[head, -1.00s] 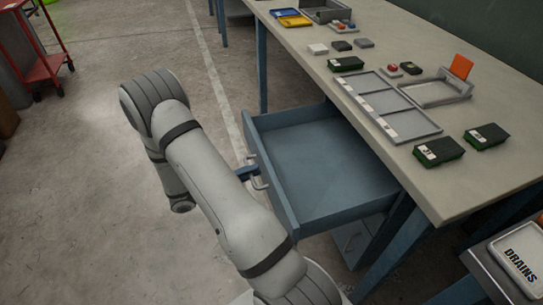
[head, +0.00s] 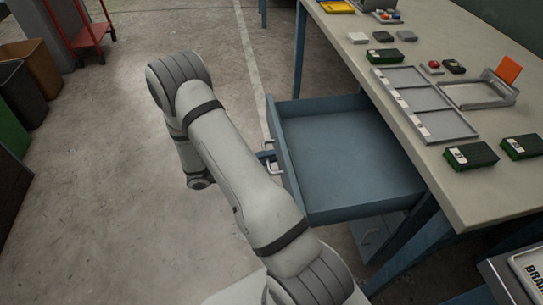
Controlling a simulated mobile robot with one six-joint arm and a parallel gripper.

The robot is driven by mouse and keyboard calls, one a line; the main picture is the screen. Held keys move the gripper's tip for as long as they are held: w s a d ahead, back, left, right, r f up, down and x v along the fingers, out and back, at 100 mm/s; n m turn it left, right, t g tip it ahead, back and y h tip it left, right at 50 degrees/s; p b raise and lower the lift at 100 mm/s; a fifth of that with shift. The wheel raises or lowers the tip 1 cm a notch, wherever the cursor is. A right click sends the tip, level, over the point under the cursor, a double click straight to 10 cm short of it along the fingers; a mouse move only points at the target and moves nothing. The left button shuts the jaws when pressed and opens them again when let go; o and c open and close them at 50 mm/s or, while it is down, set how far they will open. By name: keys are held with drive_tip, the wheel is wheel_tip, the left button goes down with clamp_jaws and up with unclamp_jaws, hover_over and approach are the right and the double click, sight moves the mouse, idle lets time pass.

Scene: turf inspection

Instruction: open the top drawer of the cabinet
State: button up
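The blue top drawer (head: 350,160) of the cabinet under the workbench is pulled well out, and its inside looks empty. Its front panel (head: 288,160) faces left and carries a pale bar handle (head: 273,170). My gripper (head: 266,156) shows only as a small dark part at the handle, beyond my arm. My arm hides most of it. I cannot tell whether its fingers are closed on the handle or only beside it.
The workbench top (head: 440,185) holds a divided tray (head: 425,105), green-black boxes (head: 471,155) and small parts. A red cart (head: 88,35) and bins (head: 40,70) stand at the left. The floor (head: 90,220) left of my arm is clear.

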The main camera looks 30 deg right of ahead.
drive_tip(key=v, duration=0.7)
drive_tip(key=shift+a+p, duration=0.3)
drive_tip(key=s+a+r+m+t+y+p, duration=0.1)
drive_tip(key=s+r+m+t+y+p, duration=0.2)
drive_tip(key=r+m, duration=0.7)
drive_tip(key=s+a+r+m+t+y+p, duration=0.2)
drive_tip(key=s+r+m+y+p, duration=0.4)
drive_tip(key=r+m+y, duration=0.3)
drive_tip(key=s+a+r+m+t+y+p, duration=0.2)
drive_tip(key=s+r+m+t+y+p, duration=0.2)
drive_tip(key=r+m, duration=0.9)
wheel_tip(320, 180, up, 3)
drive_tip(key=s+y+p, duration=0.1)
drive_tip(key=y+p, duration=0.1)
drive_tip(key=y, duration=0.1)
drive_tip(key=shift+t, duration=0.3)
